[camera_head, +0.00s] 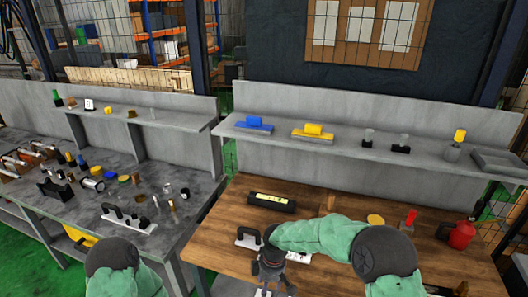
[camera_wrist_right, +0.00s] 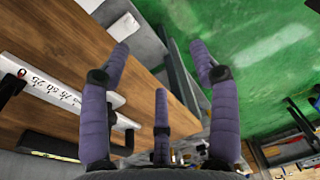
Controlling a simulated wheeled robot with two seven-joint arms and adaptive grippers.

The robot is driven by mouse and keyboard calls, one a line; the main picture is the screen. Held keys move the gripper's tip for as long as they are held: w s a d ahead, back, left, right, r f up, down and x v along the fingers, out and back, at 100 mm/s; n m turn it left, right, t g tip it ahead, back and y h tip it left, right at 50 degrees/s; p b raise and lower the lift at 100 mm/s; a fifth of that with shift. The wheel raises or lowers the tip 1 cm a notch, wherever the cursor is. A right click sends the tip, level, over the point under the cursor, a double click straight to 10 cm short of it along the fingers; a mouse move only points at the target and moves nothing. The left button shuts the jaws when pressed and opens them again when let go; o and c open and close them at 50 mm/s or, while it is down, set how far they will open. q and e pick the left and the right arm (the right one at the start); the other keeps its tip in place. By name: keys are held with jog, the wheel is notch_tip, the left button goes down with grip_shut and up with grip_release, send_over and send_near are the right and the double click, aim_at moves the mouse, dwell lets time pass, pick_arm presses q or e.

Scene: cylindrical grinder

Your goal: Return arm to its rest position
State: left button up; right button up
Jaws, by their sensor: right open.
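My right arm (camera_head: 330,238), in a green sleeve, reaches leftward over the wooden bench (camera_head: 225,225) in the head view. My right gripper (camera_head: 270,285) hangs near the bench's front left part, its fingers partly cut off by the lower frame edge. In the right wrist view its purple fingers (camera_wrist_right: 160,75) are spread wide with nothing between them. Beyond them are the bench edge and the green floor. My left arm (camera_head: 125,272) shows only as a green sleeve with a dark cap at the lower left. My left gripper is not in view.
A white holder plate (camera_head: 245,242) lies beside and partly behind my right gripper; a marked white plate (camera_wrist_right: 60,92) shows in the wrist view. A black case (camera_head: 271,202), a red can (camera_head: 462,234) and a red-handled tool (camera_head: 409,219) stand on the bench. A grey table (camera_head: 75,222) at left is cluttered.

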jog(key=s+d+f+m+y+b, duration=0.1)
jog(key=s+d+f+m, duration=0.2)
jog(key=s+f+m, duration=0.2)
jog(key=s+d+f+m+b, duration=0.1)
jog(key=s+d+f+m, duration=0.1)
jog(key=s+f+m, duration=0.4)
jog(key=s+d+f+m+t+y+b, duration=0.1)
jog(key=s+d+f+m, duration=0.2)
jog(key=s+f, duration=0.8)
jog(key=shift+s+d+f+m+y+b, duration=0.3)
jog(key=shift+d+m+b, duration=0.1)
jog(key=shift+m, duration=0.8)
